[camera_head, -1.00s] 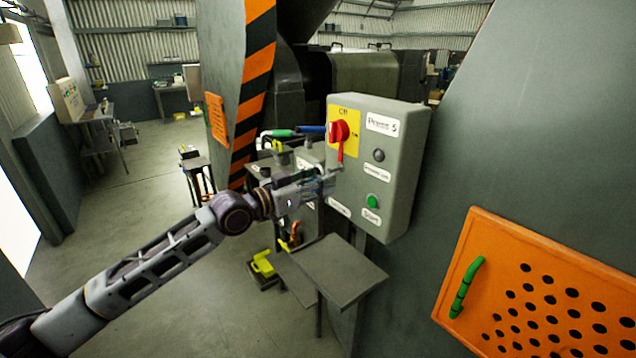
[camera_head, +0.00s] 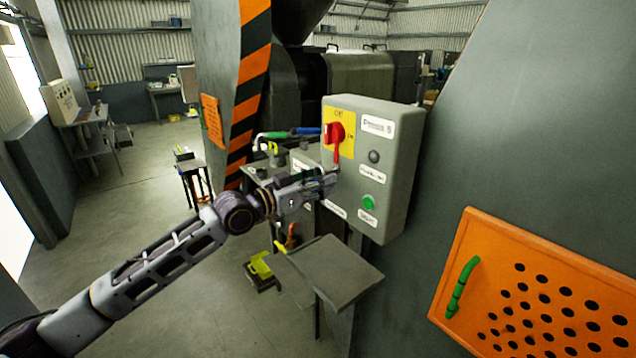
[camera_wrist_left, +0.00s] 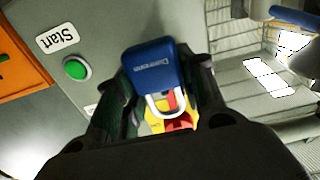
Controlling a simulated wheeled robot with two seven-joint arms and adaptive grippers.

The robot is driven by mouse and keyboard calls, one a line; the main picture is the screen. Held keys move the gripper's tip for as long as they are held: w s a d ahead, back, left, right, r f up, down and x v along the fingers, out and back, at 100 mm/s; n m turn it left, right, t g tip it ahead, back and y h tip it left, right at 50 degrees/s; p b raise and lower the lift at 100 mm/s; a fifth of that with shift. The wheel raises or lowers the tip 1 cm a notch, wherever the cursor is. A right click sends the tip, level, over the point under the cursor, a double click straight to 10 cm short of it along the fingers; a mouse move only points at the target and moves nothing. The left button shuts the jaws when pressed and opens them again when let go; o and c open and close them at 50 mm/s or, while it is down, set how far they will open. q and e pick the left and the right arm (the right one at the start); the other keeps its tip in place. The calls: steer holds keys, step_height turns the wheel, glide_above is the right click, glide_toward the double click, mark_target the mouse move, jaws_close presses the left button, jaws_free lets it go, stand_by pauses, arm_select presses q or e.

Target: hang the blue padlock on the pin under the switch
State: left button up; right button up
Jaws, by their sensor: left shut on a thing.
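The blue padlock (camera_wrist_left: 152,68) is between the fingers of my left gripper (camera_wrist_left: 160,85) in the left wrist view. Its silver shackle (camera_wrist_left: 151,106) points toward the bottom of that picture. The red switch (camera_head: 335,132) sits on a yellow plate (camera_head: 347,148) on the grey control box. In the head view my left gripper (camera_head: 328,186) is shut, close to the box front and just below the red switch lever. The padlock cannot be made out there. The switch's red and yellow also show behind the shackle in the left wrist view (camera_wrist_left: 178,122). I cannot make out the pin. My right gripper is not in view.
The grey control box (camera_head: 398,160) also carries a green start button (camera_head: 368,203) and a dark knob (camera_head: 374,157). A small grey table (camera_head: 335,270) stands below. Valves with green and blue handles (camera_head: 277,135) are behind the gripper. An orange perforated panel (camera_head: 480,232) is at right.

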mark_target(337, 182)
arm_select(q)
steer(key=shift+x, duration=1.55)
stand_by(1.1)
steer(key=shift+r, duration=0.35)
stand_by(0.7)
steer(key=shift+s+d+f+b, duration=0.15)
steer(key=shift+f+b, duration=0.1)
steer(key=shift+f, duration=0.3)
steer(key=shift+w+d+f+b, duration=0.1)
steer(key=shift+d+f+b, duration=0.1)
steer(key=shift+f, duration=0.35)
steer(key=o, duration=1)
steer(key=shift+f, duration=0.1)
steer(key=shift+o, duration=0.7)
steer(key=shift+d+f, duration=0.1)
steer(key=shift+d, duration=0.1)
steer(key=shift+w+d+f, duration=0.1)
steer(key=shift+w+d, duration=0.1)
steer(key=shift+w, duration=0.1)
steer(key=shift+a, duration=0.1)
